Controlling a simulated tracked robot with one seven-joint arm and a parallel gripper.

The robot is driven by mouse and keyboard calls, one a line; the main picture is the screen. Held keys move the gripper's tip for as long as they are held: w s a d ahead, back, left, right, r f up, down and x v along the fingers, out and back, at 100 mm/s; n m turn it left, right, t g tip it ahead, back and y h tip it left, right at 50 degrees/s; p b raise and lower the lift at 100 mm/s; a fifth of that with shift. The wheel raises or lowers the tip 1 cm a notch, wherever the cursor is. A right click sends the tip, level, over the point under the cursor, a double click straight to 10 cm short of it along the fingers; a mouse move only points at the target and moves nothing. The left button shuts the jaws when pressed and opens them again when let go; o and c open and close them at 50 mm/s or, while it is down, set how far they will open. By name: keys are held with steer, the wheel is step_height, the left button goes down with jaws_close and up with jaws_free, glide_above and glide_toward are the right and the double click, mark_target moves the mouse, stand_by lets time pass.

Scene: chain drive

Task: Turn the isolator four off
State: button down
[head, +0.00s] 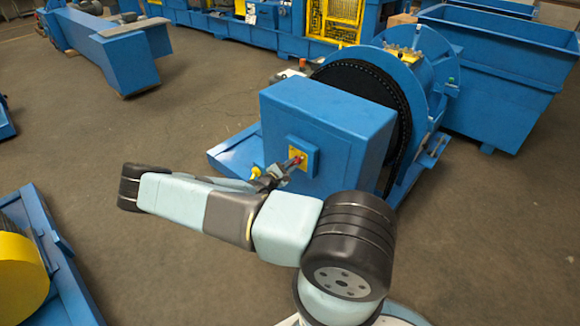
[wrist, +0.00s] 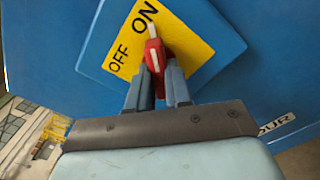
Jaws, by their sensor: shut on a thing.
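The isolator's red handle (wrist: 154,54) has a white stripe and sits on a yellow label (wrist: 181,45) reading ON and OFF, on a square blue plate (wrist: 215,38). In the wrist view the handle's tip points up, beside the word ON and away from OFF. My gripper (wrist: 159,75) is shut on the handle, one finger on each side. In the head view my gripper (head: 280,171) reaches the red handle (head: 299,158) on the front of a blue housing (head: 340,150). A partly hidden label (wrist: 276,124) ends in "OUR".
A large blue wheel with a dark chain (head: 372,82) stands behind the housing. A yellow knob (head: 255,172) is left of my gripper. A blue bin (head: 500,85) stands back right, and a blue frame with a yellow part (head: 18,270) front left. The floor (head: 190,110) between is open.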

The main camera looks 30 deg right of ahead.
steer(key=n, duration=0.3)
steer(key=d+n, duration=0.1)
steer(key=shift+s+n, duration=0.25)
steer(key=shift+n, duration=0.05)
steer(key=n, duration=0.4)
steer(key=shift+r, duration=0.1)
steer(key=n, duration=0.4)
steer(key=shift+n, duration=2.4)
steer(key=c, duration=1.1)
jaws_free()
steer(key=shift+o, duration=0.3)
steer(key=shift+w+a, duration=0.1)
steer(key=shift+a, duration=0.05)
